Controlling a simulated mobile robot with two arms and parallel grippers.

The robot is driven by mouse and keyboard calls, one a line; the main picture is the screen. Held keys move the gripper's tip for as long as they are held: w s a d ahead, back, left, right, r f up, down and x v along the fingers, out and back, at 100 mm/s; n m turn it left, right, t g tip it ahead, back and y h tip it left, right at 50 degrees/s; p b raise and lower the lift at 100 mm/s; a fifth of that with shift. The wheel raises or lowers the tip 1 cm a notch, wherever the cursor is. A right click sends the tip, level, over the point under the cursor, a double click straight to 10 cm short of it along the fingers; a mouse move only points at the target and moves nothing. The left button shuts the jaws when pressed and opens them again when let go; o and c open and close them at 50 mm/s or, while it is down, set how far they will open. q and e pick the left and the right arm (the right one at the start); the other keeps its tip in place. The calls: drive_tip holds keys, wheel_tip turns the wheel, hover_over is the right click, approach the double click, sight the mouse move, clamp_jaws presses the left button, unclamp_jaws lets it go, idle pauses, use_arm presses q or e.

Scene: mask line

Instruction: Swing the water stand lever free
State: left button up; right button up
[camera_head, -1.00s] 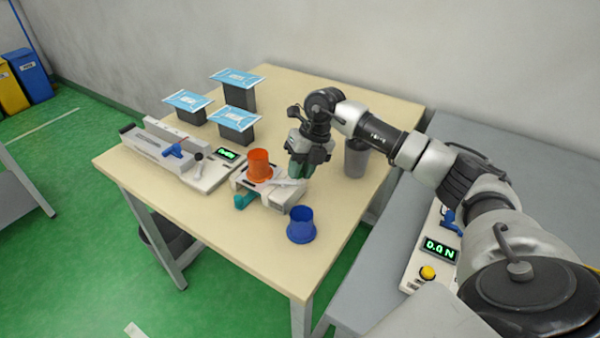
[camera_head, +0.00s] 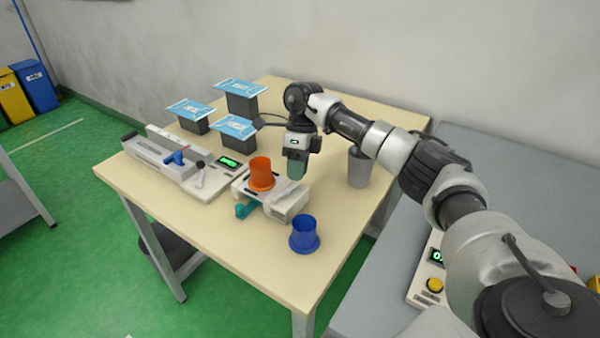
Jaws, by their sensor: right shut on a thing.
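The water stand (camera_head: 287,207) is a low pale box on the table with an orange cup (camera_head: 262,173) standing upright on it. A teal handle-like part (camera_head: 245,210) sticks out at its front left. My right gripper (camera_head: 296,173) points down at the stand's back right end. It is shut on a small green-teal piece there, which looks like the lever; the fingers and the stand's far side hide how it joins the stand. My left gripper is not in view.
A blue cup (camera_head: 304,235) stands close in front of the stand, and a grey cup (camera_head: 359,168) to the right. A long device with a blue knob (camera_head: 175,157) lies to the left. Several dark blocks with blue packets (camera_head: 235,127) stand behind. The table's front is clear.

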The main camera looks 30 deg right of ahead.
drive_tip(key=shift+w+a+r+n+h, duration=0.1)
drive_tip(key=shift+w+n+h, duration=0.25)
drive_tip(key=shift+n, duration=0.65)
drive_tip(key=o, duration=0.9)
drive_tip(key=v, duration=1)
drive_tip(key=shift+w+r, duration=0.3)
drive_tip(key=shift+r, duration=0.05)
